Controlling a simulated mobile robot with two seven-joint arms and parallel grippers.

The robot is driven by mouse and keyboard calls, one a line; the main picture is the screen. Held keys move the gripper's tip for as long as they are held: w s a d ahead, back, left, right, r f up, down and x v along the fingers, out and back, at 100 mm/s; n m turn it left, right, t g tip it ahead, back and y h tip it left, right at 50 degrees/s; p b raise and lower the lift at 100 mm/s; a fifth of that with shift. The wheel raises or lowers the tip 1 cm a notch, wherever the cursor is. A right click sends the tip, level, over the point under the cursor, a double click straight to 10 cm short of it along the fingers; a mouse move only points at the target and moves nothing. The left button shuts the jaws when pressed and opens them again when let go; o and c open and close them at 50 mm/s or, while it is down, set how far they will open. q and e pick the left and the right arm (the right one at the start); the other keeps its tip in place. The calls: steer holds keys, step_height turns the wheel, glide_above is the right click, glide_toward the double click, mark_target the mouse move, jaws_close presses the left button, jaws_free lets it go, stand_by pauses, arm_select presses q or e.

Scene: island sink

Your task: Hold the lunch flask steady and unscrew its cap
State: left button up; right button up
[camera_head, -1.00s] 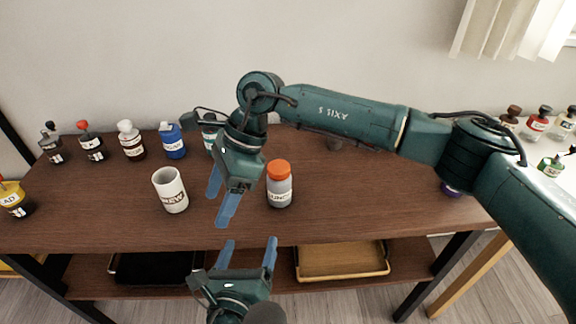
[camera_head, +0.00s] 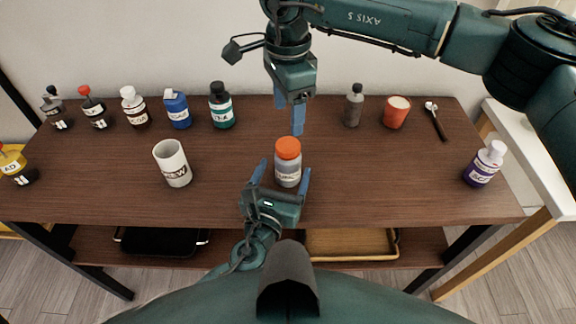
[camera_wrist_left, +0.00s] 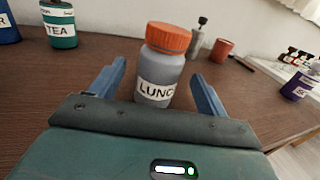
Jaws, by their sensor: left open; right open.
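The lunch flask (camera_head: 288,171) stands upright on the brown table, a grey body with a white label and an orange cap (camera_head: 288,147) on top. In the left wrist view the flask (camera_wrist_left: 159,75) reads "LUNC" and its cap (camera_wrist_left: 169,38) is in place. My left gripper (camera_head: 281,174) is open, low at the flask, with one blue finger on each side of it. In the left wrist view there is a gap between each finger and the flask. My right gripper (camera_head: 288,112) is open and empty, above and just behind the cap, fingers pointing down.
A white mug (camera_head: 173,165) stands left of the flask. Several labelled bottles, including the tea bottle (camera_head: 221,106), line the back left. A grey bottle (camera_head: 353,105), a red cup (camera_head: 396,112) and a purple bottle (camera_head: 484,164) stand to the right. Table around the flask is clear.

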arm_select(q)
steer(key=shift+x, duration=2.7)
steer(key=shift+c, duration=0.3)
